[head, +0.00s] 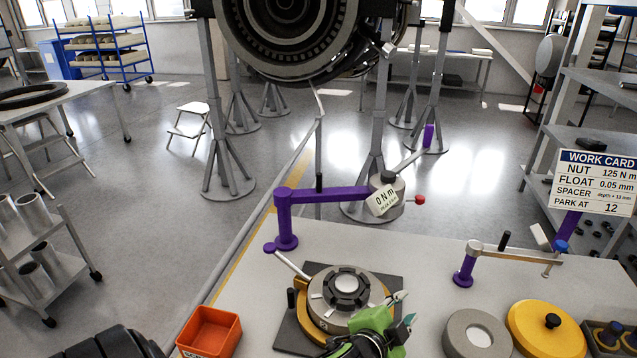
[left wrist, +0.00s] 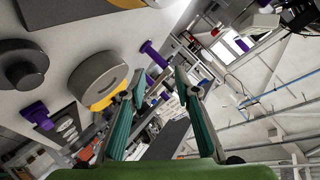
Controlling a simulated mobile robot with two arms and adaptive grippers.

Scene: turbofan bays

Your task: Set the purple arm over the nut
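The purple arm (head: 330,194) stands on a purple post at the back left of the bench. It reaches right to a grey head with a tag reading 0 N m (head: 383,199), behind the round fixture and not above it. A bar with a purple grip (head: 429,135) rises from the head. The fixture's dark central ring (head: 347,284), which looks like the nut, sits uncovered in a grey disc on a yellow ring. My left gripper (head: 406,308) is beside the fixture's front right, fingers apart and empty; its teal fingers also show in the left wrist view (left wrist: 158,88). My right gripper is out of view.
A smaller purple post with a tan arm (head: 510,253), a grey ring (head: 477,336) and a yellow lid (head: 547,328) stand on the right. An orange bin (head: 209,333) is at the left. A work card (head: 597,183) shows at far right. The bench's middle right is clear.

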